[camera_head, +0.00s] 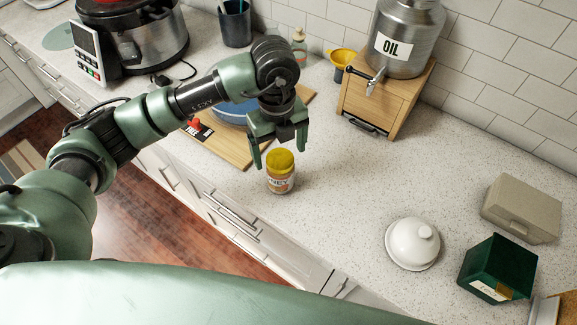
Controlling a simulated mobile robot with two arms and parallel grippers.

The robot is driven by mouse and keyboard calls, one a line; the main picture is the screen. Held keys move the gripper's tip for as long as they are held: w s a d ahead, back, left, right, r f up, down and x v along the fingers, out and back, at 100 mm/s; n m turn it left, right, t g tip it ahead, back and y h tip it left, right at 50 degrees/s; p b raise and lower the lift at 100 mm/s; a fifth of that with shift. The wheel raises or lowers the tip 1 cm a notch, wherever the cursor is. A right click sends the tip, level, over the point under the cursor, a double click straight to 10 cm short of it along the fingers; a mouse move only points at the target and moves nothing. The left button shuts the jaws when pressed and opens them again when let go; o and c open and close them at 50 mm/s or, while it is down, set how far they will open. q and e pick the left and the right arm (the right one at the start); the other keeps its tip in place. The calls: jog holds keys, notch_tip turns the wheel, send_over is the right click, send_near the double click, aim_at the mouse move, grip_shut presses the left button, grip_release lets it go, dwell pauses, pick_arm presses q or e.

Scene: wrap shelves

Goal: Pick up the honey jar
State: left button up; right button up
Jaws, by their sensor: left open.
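The honey jar (281,182) stands upright on the speckled counter near its front edge. It has a yellow lid and a label that is partly readable. My left gripper (278,160) points down just above and behind the jar, with its two fingers spread apart. Nothing shows between the fingers except part of the counter and the lid's top edge. I cannot tell whether a finger touches the jar. My right gripper does not show.
A wooden board (222,146) with a blue bowl (232,112) lies left of the jar. An oil dispenser (405,42) stands on a wooden box (376,100) behind. A white domed lid (411,245), a green box (496,268) and a beige case (522,208) are at right. Counter between is clear.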

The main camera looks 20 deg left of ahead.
pick_arm(q)
jog(key=shift+f, duration=0.25)
jog(key=f+p, duration=0.1)
jog(key=f, duration=0.1)
jog(key=f+p, duration=0.1)
jog(key=f, duration=0.1)
jog(key=s+f+p, duration=0.1)
jog(key=f, duration=0.1)
jog(key=shift+d+f+p, duration=0.1)
jog(key=shift+p, duration=0.3)
jog(key=shift+f, duration=0.5)
jog(key=c, duration=1.5)
grip_shut()
jog(key=shift+w+r, duration=0.1)
